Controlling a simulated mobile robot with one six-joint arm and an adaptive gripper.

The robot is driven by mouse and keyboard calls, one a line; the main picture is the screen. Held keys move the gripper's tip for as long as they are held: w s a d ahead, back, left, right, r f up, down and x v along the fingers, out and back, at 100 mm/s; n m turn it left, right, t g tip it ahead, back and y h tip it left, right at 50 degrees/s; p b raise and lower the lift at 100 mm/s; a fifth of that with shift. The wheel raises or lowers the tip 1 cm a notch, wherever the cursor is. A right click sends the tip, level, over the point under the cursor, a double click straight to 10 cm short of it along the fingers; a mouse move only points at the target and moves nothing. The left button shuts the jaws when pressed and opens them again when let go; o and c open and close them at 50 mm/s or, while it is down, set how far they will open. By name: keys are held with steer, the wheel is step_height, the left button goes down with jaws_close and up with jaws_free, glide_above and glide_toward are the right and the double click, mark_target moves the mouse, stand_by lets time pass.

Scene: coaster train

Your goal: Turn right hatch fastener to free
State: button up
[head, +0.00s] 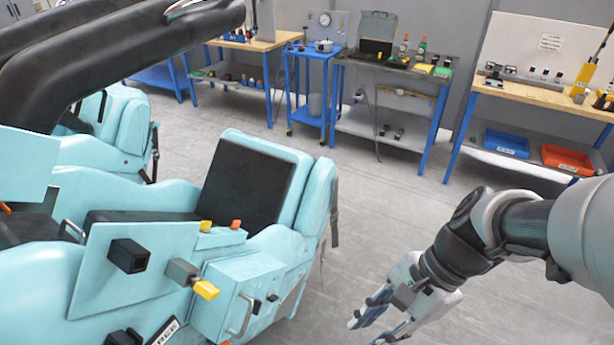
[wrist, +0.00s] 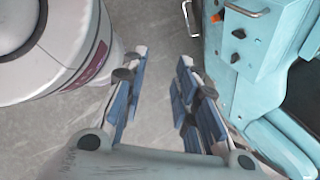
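The pale turquoise coaster car (head: 130,230) fills the left of the head view. A box-shaped hatch housing (head: 225,285) on its side carries a metal handle (head: 240,312) and two small dark knobs, which look like the fasteners; the right one (head: 272,297) is partly unclear at this size. The wrist view shows two dark knobs (wrist: 239,33) on a turquoise panel (wrist: 265,55) at upper right. My gripper (head: 376,322) is open and empty, right of the car and apart from it. In the wrist view its blue-padded fingers (wrist: 160,80) stand apart over bare floor.
A yellow-tipped lever (head: 206,290) and orange and yellow knobs (head: 236,224) stick out near the housing. Workbenches (head: 385,130) with tools and a blue cart (head: 312,95) stand along the back wall. The grey floor between car and benches is clear.

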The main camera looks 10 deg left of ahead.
steer(key=w+a+f+m+g+y+p, duration=0.25)
steer(key=w+f+m+y, duration=0.2)
steer(key=m, duration=0.35)
steer(key=m+t+y+p, duration=0.3)
steer(key=m+t+y, duration=0.65)
steer(key=m, duration=1.95)
glide_toward(275, 301)
steer(key=a+h, duration=0.1)
steer(key=a, duration=0.1)
steer(key=w+a+r+t+h+b, duration=0.1)
steer(key=a, duration=0.2)
steer(key=w+a+t, duration=0.1)
steer(key=a, duration=0.2)
steer(key=shift+r+h+b, duration=0.25)
steer(key=shift+h+b, duration=0.1)
steer(key=shift+h, duration=0.05)
steer(key=shift+s, duration=0.1)
steer(key=shift+c, duration=0.3)
jaws_close()
